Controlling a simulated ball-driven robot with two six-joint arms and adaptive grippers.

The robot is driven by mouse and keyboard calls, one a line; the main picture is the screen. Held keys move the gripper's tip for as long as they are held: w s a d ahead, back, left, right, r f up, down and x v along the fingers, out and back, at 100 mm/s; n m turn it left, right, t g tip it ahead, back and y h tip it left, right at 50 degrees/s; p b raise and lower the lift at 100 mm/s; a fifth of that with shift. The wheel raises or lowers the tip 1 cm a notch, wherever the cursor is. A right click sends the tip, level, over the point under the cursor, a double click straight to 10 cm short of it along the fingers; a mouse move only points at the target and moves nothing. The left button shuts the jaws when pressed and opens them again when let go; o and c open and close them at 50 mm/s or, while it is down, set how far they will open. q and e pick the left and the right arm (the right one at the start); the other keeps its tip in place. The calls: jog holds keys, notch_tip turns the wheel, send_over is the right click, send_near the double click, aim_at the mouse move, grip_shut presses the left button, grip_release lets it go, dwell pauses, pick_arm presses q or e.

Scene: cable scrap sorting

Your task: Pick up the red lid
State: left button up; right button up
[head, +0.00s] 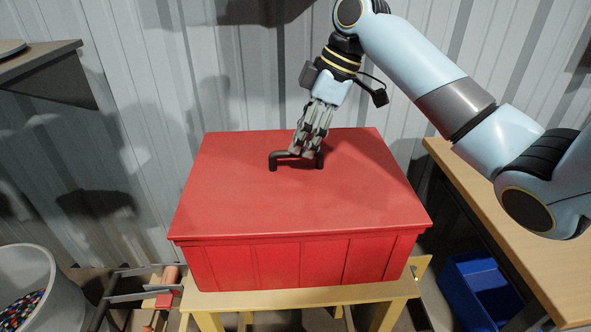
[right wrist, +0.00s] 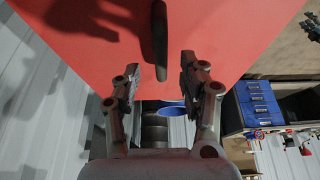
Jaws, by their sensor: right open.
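The red lid (head: 230,195) lies flat on top of a red box (head: 300,264) in the middle of the head view. A black handle (head: 273,161) stands up from the lid. My right gripper (head: 306,153) is at the handle, with its fingers partly hiding it. In the right wrist view the lid (right wrist: 215,30) fills the upper part. There the handle (right wrist: 160,45) runs between and beyond the two open fingers of my right gripper (right wrist: 160,72). I cannot tell whether the fingers touch the handle. My left gripper is not in view.
The box stands on a yellow stand (head: 300,298). A wooden table (head: 510,240) is at the right, with a blue bin (head: 462,285) below it. A grey bin with coloured pellets (head: 28,270) stands at the lower left. A corrugated wall (head: 140,90) is close behind.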

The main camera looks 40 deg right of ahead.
aim_at(296, 164)
jog(key=x, duration=0.4)
jog(key=shift+s, duration=0.1)
jog(key=shift+d, duration=0.1)
jog(key=c, duration=0.8)
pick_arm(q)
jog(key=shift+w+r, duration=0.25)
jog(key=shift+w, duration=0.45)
pick_arm(e)
grip_shut()
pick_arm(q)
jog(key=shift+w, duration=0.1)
